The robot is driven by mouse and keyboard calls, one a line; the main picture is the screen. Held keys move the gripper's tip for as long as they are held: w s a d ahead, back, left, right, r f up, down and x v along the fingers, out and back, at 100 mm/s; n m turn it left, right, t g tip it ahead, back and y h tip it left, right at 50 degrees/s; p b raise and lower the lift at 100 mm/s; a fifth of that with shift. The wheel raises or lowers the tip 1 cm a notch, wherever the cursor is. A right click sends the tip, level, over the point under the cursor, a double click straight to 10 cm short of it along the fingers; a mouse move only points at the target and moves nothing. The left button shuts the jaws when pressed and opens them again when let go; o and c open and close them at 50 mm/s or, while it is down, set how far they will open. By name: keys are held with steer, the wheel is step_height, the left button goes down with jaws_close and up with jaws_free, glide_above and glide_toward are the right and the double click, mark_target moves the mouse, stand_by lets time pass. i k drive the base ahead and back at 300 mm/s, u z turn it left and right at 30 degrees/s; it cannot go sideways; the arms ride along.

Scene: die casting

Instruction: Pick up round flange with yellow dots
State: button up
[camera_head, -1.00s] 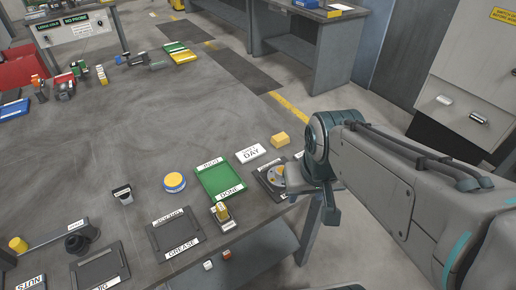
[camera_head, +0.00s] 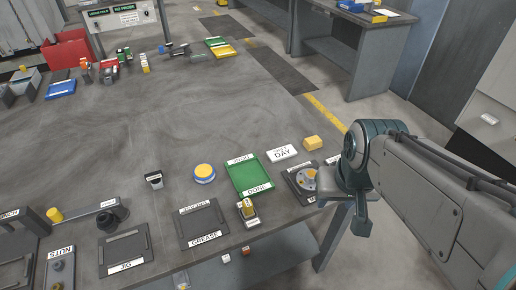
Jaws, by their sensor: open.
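A round grey flange (camera_head: 301,181) with small yellow marks lies in a dark square tray (camera_head: 293,193) near the table's right edge. An orange-yellow piece shows at its top right. My gripper (camera_head: 333,187) is just right of the flange, at the tray's right side. It is open, but its fingertips are mostly hidden by my wrist and no held object shows. I cannot tell whether it touches the flange.
Left of the tray are a green tray (camera_head: 249,174), a small labelled block (camera_head: 247,210) and a yellow-topped round tin (camera_head: 204,173). The table's middle is clear.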

mark_target(305, 178)
steer(key=u, duration=2.7)
steer(key=k, duration=1.45)
steer(key=z, duration=1.85)
steer(key=i, duration=1)
steer(key=u, duration=0.05)
